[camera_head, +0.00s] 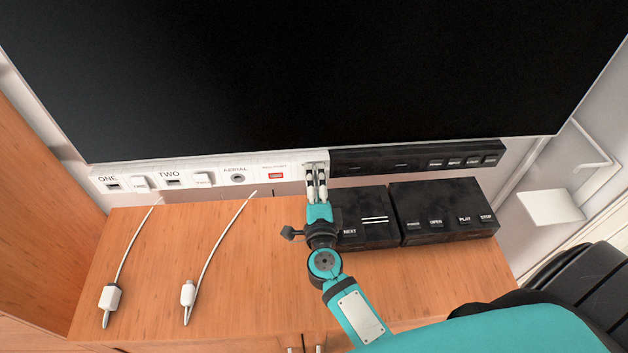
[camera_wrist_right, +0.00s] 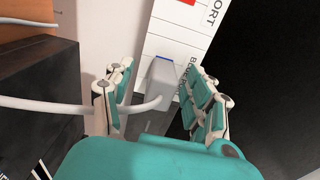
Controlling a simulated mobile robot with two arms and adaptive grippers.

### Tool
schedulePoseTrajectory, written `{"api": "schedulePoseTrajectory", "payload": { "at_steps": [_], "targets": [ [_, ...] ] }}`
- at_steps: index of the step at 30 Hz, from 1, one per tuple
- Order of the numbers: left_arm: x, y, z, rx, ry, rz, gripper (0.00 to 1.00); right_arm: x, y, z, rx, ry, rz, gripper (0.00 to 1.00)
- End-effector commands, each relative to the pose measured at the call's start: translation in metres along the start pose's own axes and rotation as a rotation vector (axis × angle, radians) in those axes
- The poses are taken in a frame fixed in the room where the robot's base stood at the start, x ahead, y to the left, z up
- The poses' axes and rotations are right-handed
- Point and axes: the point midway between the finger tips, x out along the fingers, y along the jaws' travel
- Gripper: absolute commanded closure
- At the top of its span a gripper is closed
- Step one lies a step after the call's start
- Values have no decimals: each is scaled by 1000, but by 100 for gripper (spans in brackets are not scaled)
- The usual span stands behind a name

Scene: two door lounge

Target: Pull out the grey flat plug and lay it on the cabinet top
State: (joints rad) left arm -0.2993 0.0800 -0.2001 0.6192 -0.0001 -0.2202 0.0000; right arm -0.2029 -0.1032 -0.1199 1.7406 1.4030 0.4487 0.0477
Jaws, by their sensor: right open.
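The grey flat plug (camera_wrist_right: 155,82) shows in the right wrist view at the white socket panel (camera_wrist_right: 190,35), with a blue edge at its panel end. A pale cable (camera_wrist_right: 40,106) curves from the left to it. My right gripper (camera_head: 315,170) is at the right end of the white panel below the screen. In the wrist view my right gripper (camera_wrist_right: 160,90) is open, with its fingers on either side of the plug; whether they touch it I cannot tell. In the head view the plug is mostly hidden. The wooden cabinet top (camera_head: 245,290) lies below. My left gripper is not in view.
Two white plugs on cables (camera_head: 110,297) (camera_head: 187,293) lie on the cabinet top at left. Two black boxes (camera_head: 365,218) (camera_head: 443,210) stand right of my gripper. The large black screen (camera_head: 330,75) hangs above. The cabinet's middle front is clear.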

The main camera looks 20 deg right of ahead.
Motion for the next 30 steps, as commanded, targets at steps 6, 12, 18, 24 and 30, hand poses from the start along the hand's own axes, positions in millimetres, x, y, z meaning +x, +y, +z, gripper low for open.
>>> {"api": "schedulePoseTrajectory", "payload": {
  "at_steps": [6,12,18,24,30],
  "targets": [
    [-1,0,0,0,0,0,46,0,-1,0,0,0,0,44],
    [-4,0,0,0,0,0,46,0,-1,0,0,0,0,44],
    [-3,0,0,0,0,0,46,0,0,0,0,0,0,49],
    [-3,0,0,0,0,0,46,0,0,0,0,0,0,76],
    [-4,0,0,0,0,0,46,0,0,0,0,0,0,100]
  ]
}}
